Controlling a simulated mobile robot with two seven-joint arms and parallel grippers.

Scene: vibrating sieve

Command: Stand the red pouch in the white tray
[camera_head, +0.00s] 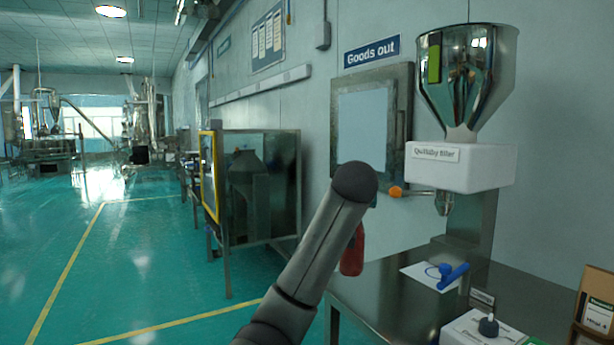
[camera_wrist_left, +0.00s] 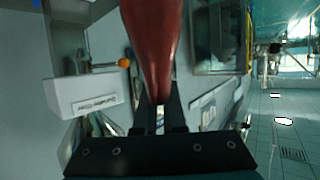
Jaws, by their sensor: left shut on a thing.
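The red pouch (camera_head: 352,254) shows in the head view just right of my left arm, held in the air in front of the wall and partly hidden by the arm. In the left wrist view the red pouch (camera_wrist_left: 152,40) rises from between the fingers of my left gripper (camera_wrist_left: 160,110), which is shut on its narrow end. In the head view the gripper itself is hidden behind my arm. My right gripper is in neither view. I cannot make out a white tray for certain.
A steel bench (camera_head: 385,300) stands at lower right, with a white sheet (camera_head: 418,274) under a blue tool (camera_head: 453,276), a white box (camera_head: 462,330) and a brown carton (camera_head: 594,300). The Quillaby filler (camera_head: 465,165) stands above it. A glass-sided cabinet (camera_head: 270,185) is left of my arm.

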